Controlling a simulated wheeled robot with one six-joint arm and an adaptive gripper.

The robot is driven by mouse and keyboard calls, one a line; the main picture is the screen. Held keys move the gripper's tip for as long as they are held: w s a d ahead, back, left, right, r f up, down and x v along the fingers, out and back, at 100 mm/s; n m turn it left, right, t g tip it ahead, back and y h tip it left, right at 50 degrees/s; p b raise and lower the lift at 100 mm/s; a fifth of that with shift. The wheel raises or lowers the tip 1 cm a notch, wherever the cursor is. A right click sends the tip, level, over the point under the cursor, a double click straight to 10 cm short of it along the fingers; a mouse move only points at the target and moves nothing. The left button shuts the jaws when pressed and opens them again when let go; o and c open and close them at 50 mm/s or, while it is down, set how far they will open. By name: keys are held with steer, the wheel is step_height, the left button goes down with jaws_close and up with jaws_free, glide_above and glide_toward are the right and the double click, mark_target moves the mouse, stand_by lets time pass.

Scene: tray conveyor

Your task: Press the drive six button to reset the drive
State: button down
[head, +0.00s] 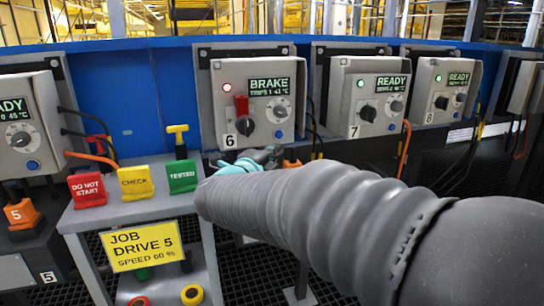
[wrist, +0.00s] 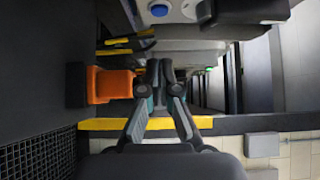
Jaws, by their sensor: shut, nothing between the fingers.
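The drive six box (head: 258,70) stands ahead in the head view, labelled 6. Its display (head: 270,87) reads BRAKE and its lamp (head: 227,88) is red. A red piece (head: 242,105) sits above its black knob (head: 246,126). Its blue button (head: 279,134) is at the lower right of the panel. My gripper (wrist: 160,68) is shut and empty, below and in front of that box, apart from the button; my arm partly hides it in the head view. In the wrist view, a blue button (wrist: 159,10) on a grey box shows at the top, beyond the fingertips.
Drives 7 (head: 368,95) and 8 (head: 441,90) at right read READY with green lamps. An orange block (wrist: 110,85) lies close left of my fingers in the wrist view.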

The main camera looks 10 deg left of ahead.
mark_target(283, 135)
steer(key=w, duration=0.6)
steer(key=shift+w+a, duration=0.15)
steer(key=shift+w, duration=0.15)
steer(key=shift+w+a, duration=0.35)
steer(key=shift+w, duration=0.25)
